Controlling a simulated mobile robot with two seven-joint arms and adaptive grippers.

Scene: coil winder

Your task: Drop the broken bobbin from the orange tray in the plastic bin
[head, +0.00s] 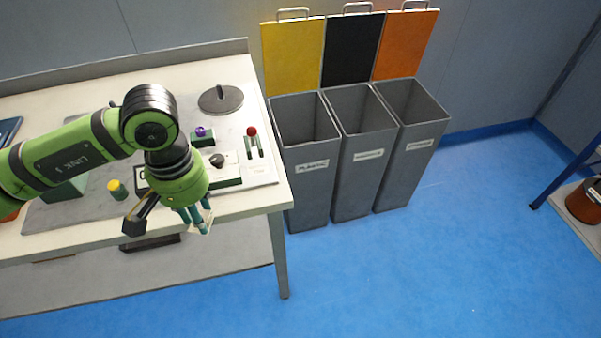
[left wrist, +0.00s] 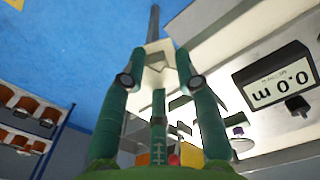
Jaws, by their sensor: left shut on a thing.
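My left gripper (head: 198,214) points down over the front right edge of the table. It is shut on a small cream-coloured piece, the bobbin (head: 204,228), whose pale edge shows below the fingertips. In the left wrist view the bobbin (left wrist: 157,58) sits between the two green fingertips; its damage cannot be made out. The plastic bin (head: 312,203) is the leftmost of three grey bins, right of the table, with its yellow lid up and its top open. The gripper is left of and apart from it. A bit of orange at the far left may be the tray, mostly hidden by my arm. My right gripper is out of view.
The table (head: 236,203) carries a winder with a red-knobbed lever (head: 252,132), a grey disc (head: 220,98) and a yellow-topped object (head: 117,189). Two more open bins (head: 359,185) adjoin the plastic bin. The blue floor in front is clear. A rack stands far right.

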